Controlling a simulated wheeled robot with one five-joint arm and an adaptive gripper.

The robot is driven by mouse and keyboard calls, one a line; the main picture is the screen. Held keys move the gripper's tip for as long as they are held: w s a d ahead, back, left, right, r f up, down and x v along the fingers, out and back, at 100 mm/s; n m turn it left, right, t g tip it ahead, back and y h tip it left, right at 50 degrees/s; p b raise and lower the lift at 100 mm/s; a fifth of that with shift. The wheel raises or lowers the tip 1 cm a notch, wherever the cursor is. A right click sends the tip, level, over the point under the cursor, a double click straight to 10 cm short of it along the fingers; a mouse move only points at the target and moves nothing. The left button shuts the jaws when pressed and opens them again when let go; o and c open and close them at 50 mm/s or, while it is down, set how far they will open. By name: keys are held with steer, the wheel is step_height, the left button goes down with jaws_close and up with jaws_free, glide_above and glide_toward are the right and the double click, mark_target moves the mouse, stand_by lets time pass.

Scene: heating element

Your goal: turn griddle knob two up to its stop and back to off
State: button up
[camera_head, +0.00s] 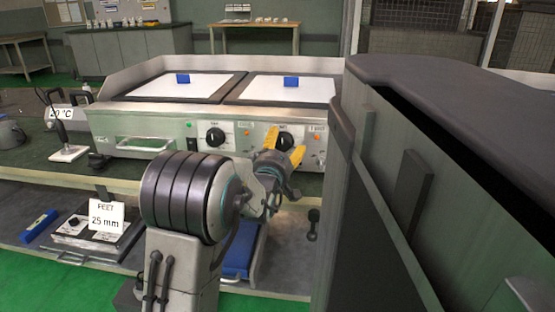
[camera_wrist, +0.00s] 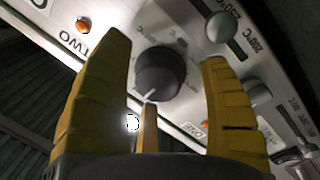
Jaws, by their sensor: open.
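The griddle (camera_head: 150,112) stands on the bench, with two black knobs on its steel front panel. The right-hand knob (camera_head: 284,141) lies just beyond my gripper (camera_head: 285,146). In the wrist view, a black knob (camera_wrist: 161,72) with a pale pointer line sits between the yellow fingers of my gripper (camera_wrist: 166,52). The fingers are open, with a visible gap on each side of the knob. Its pointer is toward the lower left of the picture. Labels reading TWO and ONE show on the panel, with an orange lamp (camera_wrist: 83,24) near TWO.
The left-hand knob (camera_head: 215,137) is clear of my gripper. A large dark cabinet-like body (camera_head: 450,150) fills the right side. Blue blocks (camera_head: 291,81) rest on the white griddle plates. A FEET 25 mm card (camera_head: 104,216) stands on the lower shelf.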

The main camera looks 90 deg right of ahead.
steer(key=v, duration=1.1)
steer(key=shift+a+f, duration=0.15)
steer(key=shift+a, duration=0.05)
steer(key=shift+w, duration=0.1)
stand_by(0.4)
